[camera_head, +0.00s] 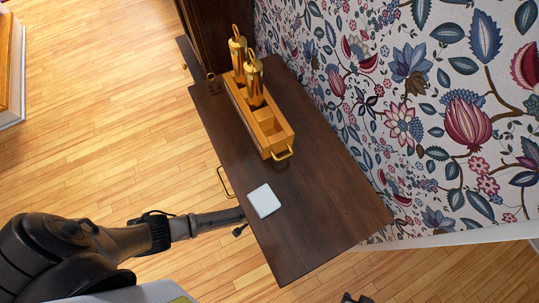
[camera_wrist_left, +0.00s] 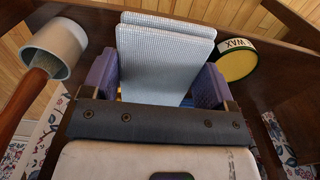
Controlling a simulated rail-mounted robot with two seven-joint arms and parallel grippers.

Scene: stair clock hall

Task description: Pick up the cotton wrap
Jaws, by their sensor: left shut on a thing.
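The cotton wrap (camera_wrist_left: 164,62), a pale blue-white folded cloth with a fine weave, stands between the purple fingers of my left gripper (camera_wrist_left: 156,84) in the left wrist view. The gripper is shut on it, with a finger at each side. In the head view my left arm comes in from the left, and its hand (camera_head: 238,215) reaches the near side of the dark wooden cabinet (camera_head: 310,240). The fingers and the wrap are hidden there below the cabinet top. My right gripper is not clearly in view.
A wooden caddy (camera_head: 272,137) with brass cylinders stands on the cabinet top, near a white square piece (camera_head: 263,200). In the left wrist view, a grey cup-shaped head (camera_wrist_left: 55,46) on a wooden handle lies left of the wrap; a yellow WAX tin (camera_wrist_left: 236,62) is right.

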